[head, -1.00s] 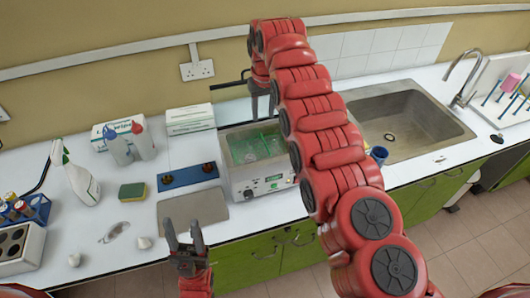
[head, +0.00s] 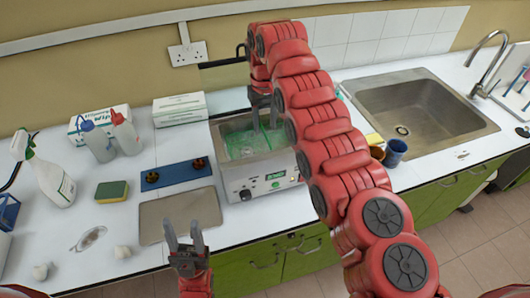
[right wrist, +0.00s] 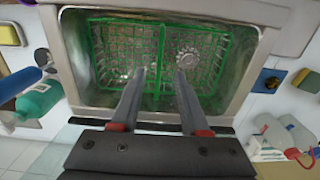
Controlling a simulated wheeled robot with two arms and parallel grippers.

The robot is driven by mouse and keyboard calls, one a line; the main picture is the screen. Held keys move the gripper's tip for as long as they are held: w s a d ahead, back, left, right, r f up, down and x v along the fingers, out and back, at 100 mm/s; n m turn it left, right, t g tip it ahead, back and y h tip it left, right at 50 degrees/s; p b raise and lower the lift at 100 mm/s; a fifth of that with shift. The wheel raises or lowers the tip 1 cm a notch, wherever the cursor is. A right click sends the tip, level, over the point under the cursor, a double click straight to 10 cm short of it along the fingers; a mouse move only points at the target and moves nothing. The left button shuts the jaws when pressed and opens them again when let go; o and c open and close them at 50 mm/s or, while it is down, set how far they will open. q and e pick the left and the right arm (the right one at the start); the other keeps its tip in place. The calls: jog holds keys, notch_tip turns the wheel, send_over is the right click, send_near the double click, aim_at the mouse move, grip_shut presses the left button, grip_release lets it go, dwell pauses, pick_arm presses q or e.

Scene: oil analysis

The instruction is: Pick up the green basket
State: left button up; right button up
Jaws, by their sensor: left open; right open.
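The green basket (right wrist: 112,50) is a wire basket with a middle divider. It sits inside a metal water bath (right wrist: 82,96), which also shows in the head view (head: 267,176). In the head view the green basket (head: 240,146) is partly hidden by my right arm. My right gripper (right wrist: 162,75) is open above the basket, its fingers on either side of the divider in the right wrist view. I cannot tell whether the fingers touch it. In the head view my right gripper (head: 264,112) points down over the bath. My left gripper (head: 184,235) is open and empty at the counter's front edge.
A metal plate (head: 178,215) and a blue holder (head: 176,174) lie left of the bath. Bottles (head: 98,141), a spray bottle (head: 48,175) and a sponge (head: 112,191) stand further left. The sink (head: 420,110) and a blue cup (head: 395,152) are to the right.

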aim_at(265, 135)
jog(key=shift+s+f, duration=0.2)
jog(key=shift+f, duration=0.05)
jog(key=shift+f+p, duration=0.5)
jog(key=shift+f, duration=0.45)
jog(key=shift+w+f, duration=0.15)
jog(key=shift+f, duration=0.05)
jog(key=f+p, duration=0.3)
jog(key=f, duration=0.2)
jog(key=shift+w, duration=0.2)
jog(key=shift+f, duration=0.2)
grip_shut()
jog(key=shift+r, duration=0.1)
